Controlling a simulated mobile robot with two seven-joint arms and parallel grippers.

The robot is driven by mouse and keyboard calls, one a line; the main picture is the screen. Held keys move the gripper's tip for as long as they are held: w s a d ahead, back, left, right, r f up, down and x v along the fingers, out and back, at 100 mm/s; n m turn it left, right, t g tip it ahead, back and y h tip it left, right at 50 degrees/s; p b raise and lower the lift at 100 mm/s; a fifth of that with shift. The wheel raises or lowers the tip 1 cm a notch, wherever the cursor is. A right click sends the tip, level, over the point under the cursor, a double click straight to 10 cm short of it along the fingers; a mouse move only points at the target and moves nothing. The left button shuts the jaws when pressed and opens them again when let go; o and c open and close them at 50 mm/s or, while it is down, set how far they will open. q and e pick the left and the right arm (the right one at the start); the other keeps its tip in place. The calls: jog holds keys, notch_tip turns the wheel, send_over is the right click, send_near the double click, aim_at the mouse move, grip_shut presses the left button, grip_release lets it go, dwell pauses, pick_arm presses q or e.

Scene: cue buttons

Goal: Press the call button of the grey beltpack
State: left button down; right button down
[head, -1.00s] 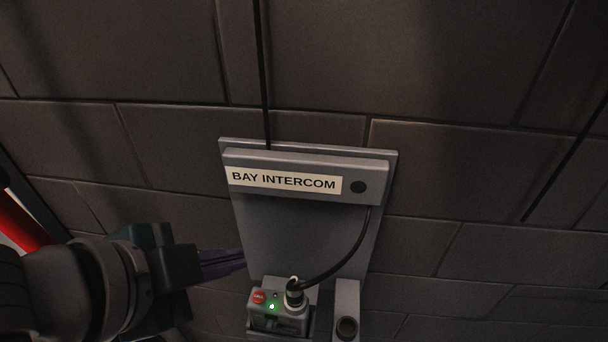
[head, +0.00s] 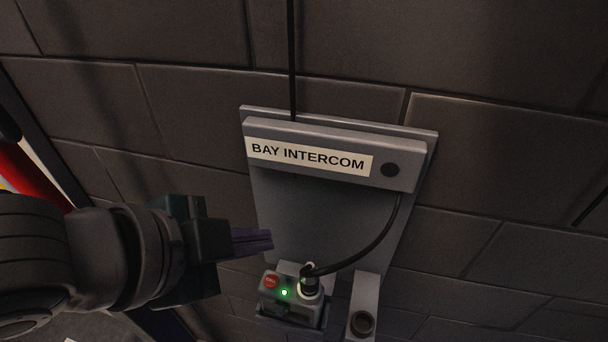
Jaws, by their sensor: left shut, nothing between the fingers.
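The grey beltpack (head: 291,309) sits low on the wall panel, in a holder. On its top are a red call button (head: 271,282), a lit green light (head: 284,293) and a plug with a black cable (head: 378,240). My left gripper (head: 270,239) comes in from the left with its dark purple fingers shut and empty. In the picture its fingertips are just above the red button, with a gap between them. How far they are from it in depth is hard to tell. My right gripper is not in view.
The grey panel (head: 320,210) labelled BAY INTERCOM (head: 308,157) is on a dark block wall (head: 190,110). A black cable (head: 292,60) runs up the wall. A red object (head: 38,168) shows at the left edge.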

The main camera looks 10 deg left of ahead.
pick_arm(q)
jog(key=b, duration=0.4)
send_over(263, 287)
notch_tip(263, 287, down, 4)
jog(key=shift+f, duration=0.1)
jog(key=shift+f+b, duration=0.5)
jog(key=shift+f, duration=0.45)
jog(key=shift+f, duration=0.1)
dwell(0.8)
jog(key=shift+f, duration=0.35)
jog(key=shift+f, duration=0.35)
dwell(0.4)
jog(key=shift+r, duration=0.1)
jog(key=shift+r+p, duration=0.65)
jog(key=shift+p, duration=0.1)
jog(key=shift+r, duration=0.15)
